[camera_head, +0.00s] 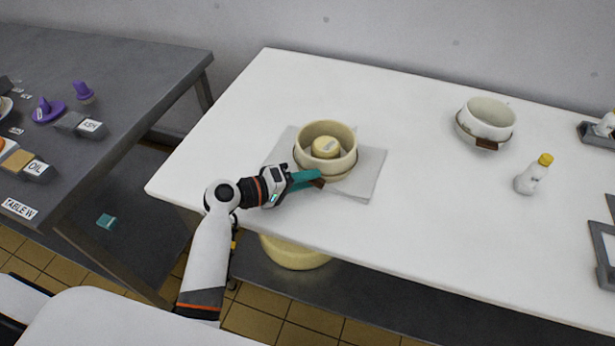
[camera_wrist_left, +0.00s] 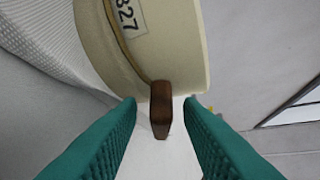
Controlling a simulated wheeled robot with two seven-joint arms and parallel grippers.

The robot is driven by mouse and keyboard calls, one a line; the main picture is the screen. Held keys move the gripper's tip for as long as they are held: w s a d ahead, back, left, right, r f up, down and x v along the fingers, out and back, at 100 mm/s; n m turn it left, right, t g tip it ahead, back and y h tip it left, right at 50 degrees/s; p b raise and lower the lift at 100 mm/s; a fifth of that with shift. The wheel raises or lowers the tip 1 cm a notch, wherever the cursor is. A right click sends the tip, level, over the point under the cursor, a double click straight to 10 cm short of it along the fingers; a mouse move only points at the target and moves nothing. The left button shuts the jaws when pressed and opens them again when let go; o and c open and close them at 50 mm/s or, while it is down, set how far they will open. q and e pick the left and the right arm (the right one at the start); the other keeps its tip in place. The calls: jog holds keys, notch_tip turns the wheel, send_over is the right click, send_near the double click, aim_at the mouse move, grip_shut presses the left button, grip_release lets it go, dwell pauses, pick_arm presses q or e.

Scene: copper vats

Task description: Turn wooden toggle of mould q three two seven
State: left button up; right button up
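The cream round mould (camera_head: 342,163) stands on a grey cloth on the white table, with a pale yellow labelled piece (camera_head: 326,147) inside it. In the left wrist view its wall (camera_wrist_left: 180,40) carries a label (camera_wrist_left: 128,14) that reads "827" or "327", partly cut off. The brown wooden toggle (camera_wrist_left: 161,108) sticks out from the mould's lower edge. My left gripper (camera_head: 316,178) is at the mould's front side. Its teal fingers (camera_wrist_left: 160,125) are open, one on each side of the toggle, with gaps visible. My right gripper is in neither view.
A second white mould (camera_head: 487,121) with a brown toggle (camera_head: 487,144) stands at the back right. The grey cloth (camera_head: 368,172) lies under the first mould. The table between them is clear.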

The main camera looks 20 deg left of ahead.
pick_arm(q)
jog(key=shift+w+d, duration=0.2)
jog(key=shift+d, duration=0.05)
grip_shut()
jog(key=shift+r+m+y+p, duration=0.15)
jog(key=shift+m+y+p, duration=0.15)
jog(key=shift+p, duration=0.5)
jog(key=m+y+p, duration=0.1)
jog(key=y+p, duration=0.1)
jog(key=p, duration=0.3)
jog(key=m+g+y+p, duration=0.1)
jog(key=m+y+p, duration=0.1)
jog(key=p, duration=0.3)
jog(key=r+m+y+p, duration=0.1)
jog(key=y+p, duration=0.2)
jog(key=p, duration=0.3)
jog(key=shift+d+m+g, duration=0.3)
jog(key=shift+d, duration=0.1)
jog(key=shift+d+f+m+y+p, duration=0.15)
jog(key=shift+m+y+p, duration=0.15)
jog(key=shift+y+p, duration=0.35)
jog(key=shift+a+f+m+y+p, duration=0.15)
jog(key=shift+m+y+p, duration=0.15)
jog(key=shift+y+p, duration=0.3)
grip_release()
